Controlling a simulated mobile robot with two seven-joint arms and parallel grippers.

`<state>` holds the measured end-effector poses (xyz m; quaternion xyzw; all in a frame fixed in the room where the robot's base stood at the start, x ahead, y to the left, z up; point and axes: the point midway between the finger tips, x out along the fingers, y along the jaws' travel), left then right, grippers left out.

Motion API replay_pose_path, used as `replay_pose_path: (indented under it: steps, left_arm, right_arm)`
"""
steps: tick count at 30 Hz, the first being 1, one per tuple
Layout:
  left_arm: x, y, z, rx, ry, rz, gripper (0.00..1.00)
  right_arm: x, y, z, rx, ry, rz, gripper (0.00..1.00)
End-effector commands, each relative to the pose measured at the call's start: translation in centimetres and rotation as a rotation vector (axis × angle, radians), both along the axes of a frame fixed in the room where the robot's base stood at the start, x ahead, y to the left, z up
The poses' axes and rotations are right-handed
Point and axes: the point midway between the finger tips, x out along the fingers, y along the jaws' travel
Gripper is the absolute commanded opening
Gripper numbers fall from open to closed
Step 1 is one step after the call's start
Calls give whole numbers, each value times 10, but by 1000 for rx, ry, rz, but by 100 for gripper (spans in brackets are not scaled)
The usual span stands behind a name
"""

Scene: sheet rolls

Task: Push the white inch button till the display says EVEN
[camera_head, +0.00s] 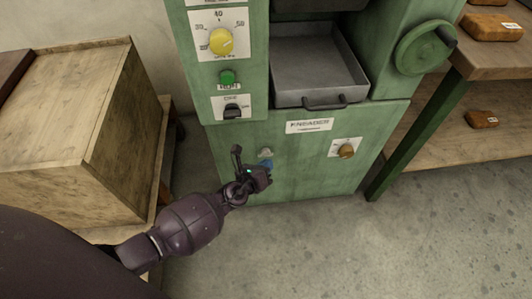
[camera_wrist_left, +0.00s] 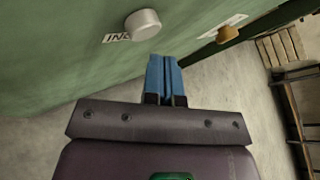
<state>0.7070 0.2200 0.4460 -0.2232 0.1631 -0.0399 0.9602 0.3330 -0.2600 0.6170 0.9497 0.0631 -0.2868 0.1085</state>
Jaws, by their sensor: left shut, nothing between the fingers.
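The white inch button (camera_head: 265,153) is on the lower front of the green machine, just above my left gripper in the head view. In the left wrist view the round white button (camera_wrist_left: 143,24) stands out from the green panel beside a partly visible label (camera_wrist_left: 117,37). My left gripper (camera_head: 267,165) is shut and empty, and its blue fingertips (camera_wrist_left: 164,62) lie together. The fingertips are just below the button, with a small gap in the wrist view. I cannot make out a display reading EVEN. My right gripper is not in view.
The green machine (camera_head: 290,165) has a yellow dial (camera_head: 221,41), a green button (camera_head: 227,77), a black switch (camera_head: 232,111), a grey tray (camera_head: 315,80) and a brass knob (camera_head: 346,151).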

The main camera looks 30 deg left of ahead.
Motion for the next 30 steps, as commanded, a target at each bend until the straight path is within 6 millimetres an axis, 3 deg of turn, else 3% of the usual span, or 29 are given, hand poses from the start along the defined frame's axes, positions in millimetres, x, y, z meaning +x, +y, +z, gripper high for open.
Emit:
replay_pose_path:
  steps: [30]
  left_arm:
    - [7, 5, 0, 0, 0, 0, 0]
  right_arm:
    - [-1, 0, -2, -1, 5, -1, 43]
